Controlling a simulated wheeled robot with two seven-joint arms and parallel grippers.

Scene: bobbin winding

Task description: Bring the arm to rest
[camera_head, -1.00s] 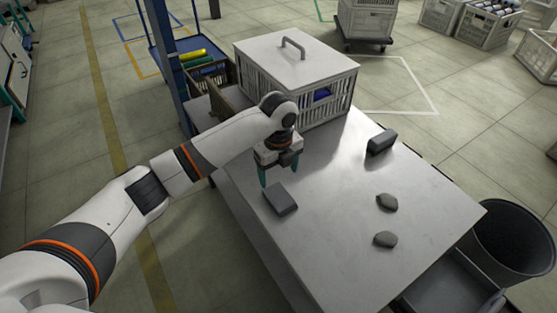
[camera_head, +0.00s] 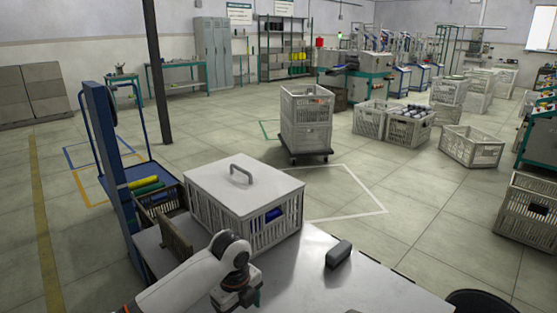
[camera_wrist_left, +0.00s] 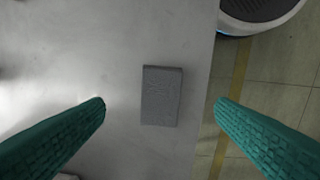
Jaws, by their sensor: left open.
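My left arm comes in from the bottom of the head view, and its gripper (camera_head: 236,297) hangs over the near part of the grey table at the lower edge. The left wrist view shows the two teal fingers (camera_wrist_left: 160,108) spread wide with nothing between them. A dark grey rectangular block (camera_wrist_left: 161,96) lies flat on the table (camera_wrist_left: 110,60) below the open fingers, apart from them. The gripper's tips are mostly cut off or hidden in the head view. My right gripper is in neither view.
A lidded white crate (camera_head: 245,208) with a handle stands on the table behind the gripper. A dark block (camera_head: 338,254) lies to its right. A blue post (camera_head: 110,170) rises at the left. A black bin (camera_head: 480,302) stands at the lower right. Stacked crates (camera_head: 306,122) stand on a dolly beyond.

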